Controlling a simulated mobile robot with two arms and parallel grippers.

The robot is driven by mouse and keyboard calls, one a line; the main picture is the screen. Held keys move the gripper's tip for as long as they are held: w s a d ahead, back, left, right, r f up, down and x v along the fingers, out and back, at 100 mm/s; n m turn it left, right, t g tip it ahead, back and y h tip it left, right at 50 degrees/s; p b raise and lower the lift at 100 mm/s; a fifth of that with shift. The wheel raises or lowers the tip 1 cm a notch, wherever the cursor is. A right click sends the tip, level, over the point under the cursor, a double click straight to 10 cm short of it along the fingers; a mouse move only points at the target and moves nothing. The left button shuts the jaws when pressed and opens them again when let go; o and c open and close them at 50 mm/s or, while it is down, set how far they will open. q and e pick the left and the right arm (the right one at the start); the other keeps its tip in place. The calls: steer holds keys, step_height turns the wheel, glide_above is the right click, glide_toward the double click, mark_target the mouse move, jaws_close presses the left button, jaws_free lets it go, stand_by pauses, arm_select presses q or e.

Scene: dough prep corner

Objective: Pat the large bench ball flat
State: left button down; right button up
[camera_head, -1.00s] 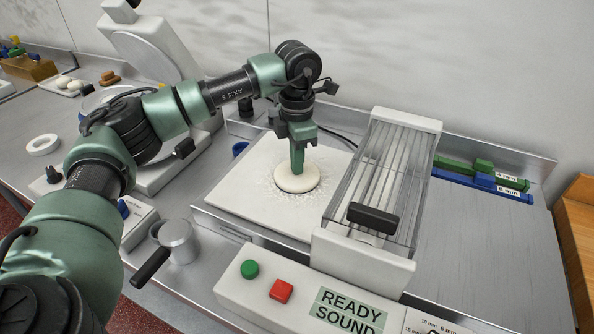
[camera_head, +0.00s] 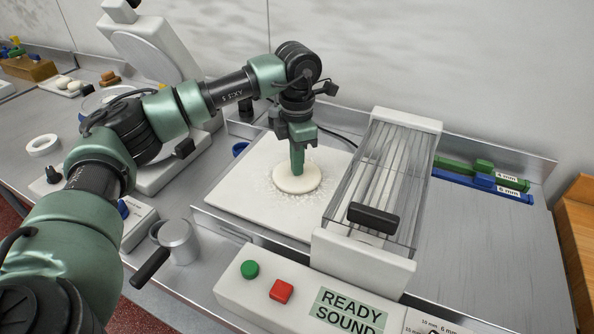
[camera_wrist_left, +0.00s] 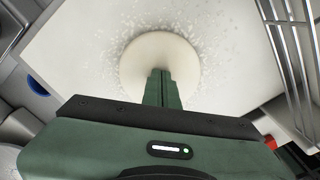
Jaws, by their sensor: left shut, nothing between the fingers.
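The large bench ball (camera_head: 296,184) lies on the floured white board (camera_head: 235,190) as a pale, flattened round disc. In the left wrist view the dough (camera_wrist_left: 160,50) looks round, with scattered flour about it. My left gripper (camera_head: 297,172) points straight down with its fingers shut and empty. Its tips are at the top of the dough and seem to touch it. It also shows in the left wrist view (camera_wrist_left: 160,75), its tips over the near half of the disc. My right gripper is not in view.
A machine with a clear barred guard (camera_head: 385,180) stands close right of the board. Its front panel has a green button (camera_head: 250,269) and a red button (camera_head: 281,291). A metal cup with a dark handle (camera_head: 177,242) stands at the front left.

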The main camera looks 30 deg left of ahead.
arm_select(q)
step_height(320, 180, up, 2)
steer(key=shift+p, duration=0.75)
steer(key=shift+r, duration=0.5)
steer(key=shift+w+r+p, duration=0.2)
steer(key=shift+r+p, duration=0.5)
steer(key=shift+r, duration=0.1)
steer(key=shift+w+r+p, duration=0.2)
steer(key=shift+r+p, duration=0.5)
steer(key=shift+r, duration=0.05)
steer(key=shift+f, duration=0.25)
steer(key=shift+f+b, duration=2)
steer(key=shift+f, duration=0.85)
